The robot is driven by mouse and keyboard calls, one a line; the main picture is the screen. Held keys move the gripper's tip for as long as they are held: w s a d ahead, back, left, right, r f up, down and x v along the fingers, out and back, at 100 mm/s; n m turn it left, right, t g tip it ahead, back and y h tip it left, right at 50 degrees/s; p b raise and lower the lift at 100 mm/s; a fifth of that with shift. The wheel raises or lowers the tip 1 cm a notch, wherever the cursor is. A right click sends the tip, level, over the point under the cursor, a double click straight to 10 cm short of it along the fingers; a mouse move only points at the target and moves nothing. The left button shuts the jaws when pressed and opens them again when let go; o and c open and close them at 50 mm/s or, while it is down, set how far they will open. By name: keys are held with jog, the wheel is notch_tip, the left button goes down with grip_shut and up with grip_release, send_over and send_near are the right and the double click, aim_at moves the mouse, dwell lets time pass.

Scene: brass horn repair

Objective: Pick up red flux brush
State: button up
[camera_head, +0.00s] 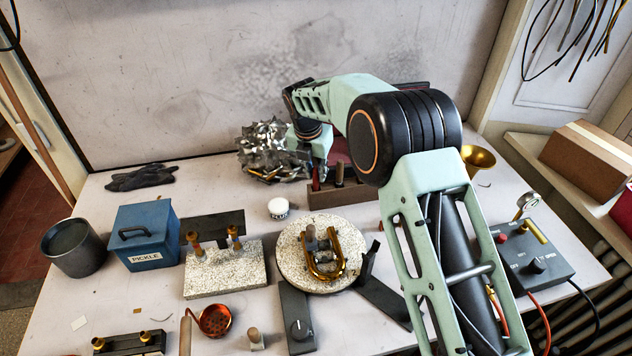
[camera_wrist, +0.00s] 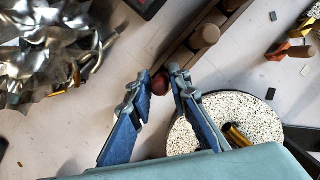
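The red flux brush (camera_head: 316,178) stands upright in a brown wooden rack (camera_head: 345,193) at the back middle of the bench in the head view. In the wrist view, its rounded red end (camera_wrist: 160,82) shows between my fingertips, with the rack running off to the upper right. My gripper (camera_wrist: 160,79) has its blue fingers apart, one on each side of the red end. I cannot tell whether either finger touches it. The brush's lower part is hidden. In the head view my own wrist hides most of the fingers.
Another handle with a tan end (camera_wrist: 205,36) stands in the rack close by. A crumpled silvery heap (camera_head: 268,150) lies just left of my gripper. A round speckled slab (camera_head: 290,243) with a brass U-shaped tube (camera_head: 325,272) lies in front.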

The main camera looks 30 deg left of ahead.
grip_shut()
jog(key=shift+r, duration=0.1)
